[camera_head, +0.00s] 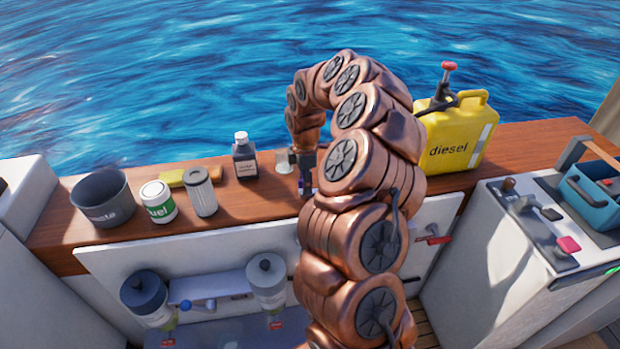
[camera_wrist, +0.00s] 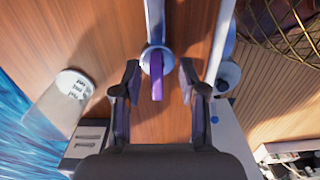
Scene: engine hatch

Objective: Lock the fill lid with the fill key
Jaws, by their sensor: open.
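In the wrist view a purple bar (camera_wrist: 157,75), which looks like the handle of the fill key, stands over a small round grey fitting (camera_wrist: 146,62) on the wooden top. The fitting looks like the fill lid; I cannot tell how the key sits in it. My gripper (camera_wrist: 159,68) is open, with one finger on each side of the purple bar and a gap on both sides. In the head view my gripper (camera_head: 304,182) points down at the wooden counter; my arm hides much of the area around it.
On the counter (camera_head: 130,226) stand a dark pot (camera_head: 102,196), a fuel can (camera_head: 158,201), a grey cylinder (camera_head: 201,193) and a dark bottle (camera_head: 244,158). A yellow diesel can (camera_head: 455,135) stands right of my arm. A blue toolbox (camera_head: 590,195) is far right.

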